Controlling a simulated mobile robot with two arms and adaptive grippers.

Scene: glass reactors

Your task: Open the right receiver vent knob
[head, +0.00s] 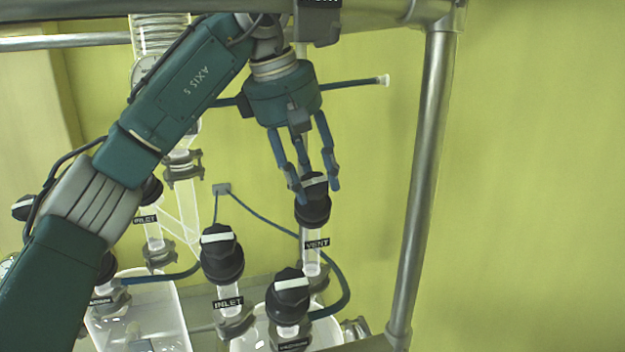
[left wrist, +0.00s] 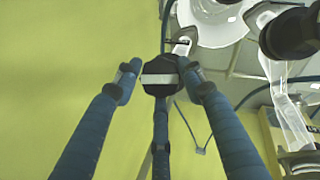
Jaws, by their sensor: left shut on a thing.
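The right receiver vent knob (head: 312,209) is black with a light bar on top and sits on a glass neck labelled VENT (head: 317,244). My left gripper (head: 315,188) comes down on it from above, its fingers around the knob's top. In the left wrist view the knob (left wrist: 160,80) lies between the fingertips of the left gripper (left wrist: 163,78), its white bar running across from finger to finger. The gripper is shut on the knob. The right gripper is in neither view.
A black INLET knob (head: 222,256) and another black knob (head: 289,297) stand close by at lower left. A steel frame post (head: 422,180) rises on the right. A blue hose (head: 262,217) runs behind. The wall at far right is clear.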

